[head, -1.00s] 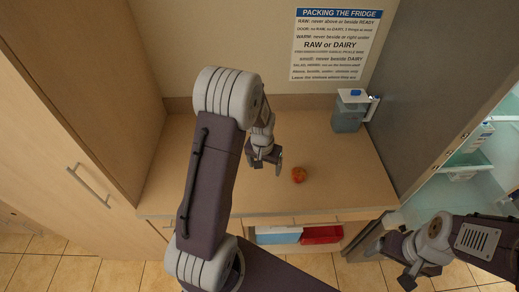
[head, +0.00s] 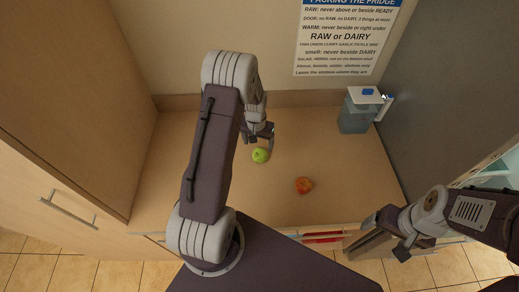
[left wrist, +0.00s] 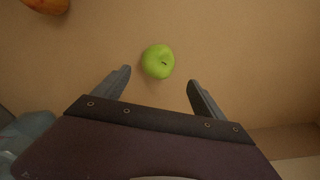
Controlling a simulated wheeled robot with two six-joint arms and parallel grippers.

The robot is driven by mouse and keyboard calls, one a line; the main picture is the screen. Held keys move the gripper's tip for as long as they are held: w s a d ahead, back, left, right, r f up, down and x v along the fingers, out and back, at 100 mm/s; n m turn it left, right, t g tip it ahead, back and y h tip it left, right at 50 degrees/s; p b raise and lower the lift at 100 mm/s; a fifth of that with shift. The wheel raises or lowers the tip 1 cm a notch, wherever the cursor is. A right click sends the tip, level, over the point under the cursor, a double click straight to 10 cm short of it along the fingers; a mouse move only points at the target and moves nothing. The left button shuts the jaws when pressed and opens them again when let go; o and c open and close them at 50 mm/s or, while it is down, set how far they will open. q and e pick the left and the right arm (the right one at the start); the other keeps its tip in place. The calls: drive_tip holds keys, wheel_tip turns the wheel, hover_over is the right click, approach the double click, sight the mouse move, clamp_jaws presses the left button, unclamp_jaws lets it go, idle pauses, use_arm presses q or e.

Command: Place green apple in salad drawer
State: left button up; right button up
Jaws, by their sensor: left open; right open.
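A green apple (head: 260,155) rests on the wooden counter, just below my left gripper (head: 262,134) in the head view. In the left wrist view the green apple (left wrist: 158,62) lies just beyond and between the two open fingertips of my left gripper (left wrist: 158,80), with nothing held. My right gripper (head: 383,232) is open and empty at the lower right, near the counter's front edge. The salad drawer cannot be made out; only a small part of the fridge interior (head: 497,176) shows at the right edge.
A red-orange fruit (head: 303,185) lies on the counter (head: 340,160) right of the apple. A rules sign (head: 345,35) hangs on the wall. A partly open drawer with red contents (head: 323,237) is below the counter.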

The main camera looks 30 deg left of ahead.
sight(260, 152)
use_arm(q)
drive_tip(key=f, duration=0.1)
drive_tip(key=f+p, duration=0.1)
drive_tip(key=shift+s+d+f, duration=0.25)
drive_tip(key=shift+f, duration=0.1)
drive_tip(key=shift+w+a+f, duration=0.1)
drive_tip(key=shift+w+f, duration=0.1)
drive_tip(key=shift+f, duration=0.05)
drive_tip(key=shift+w+a+f+p, duration=0.1)
drive_tip(key=shift+w+f+p, duration=0.1)
drive_tip(key=shift+f+p, duration=0.15)
drive_tip(key=f+p, duration=0.1)
drive_tip(key=f, duration=0.2)
drive_tip(key=shift+d+f+p, duration=0.2)
drive_tip(key=shift+f+p, duration=0.1)
drive_tip(key=shift+p, duration=0.1)
drive_tip(key=shift+f, duration=0.3)
drive_tip(key=shift+w+f, duration=0.1)
drive_tip(key=c, duration=1.5)
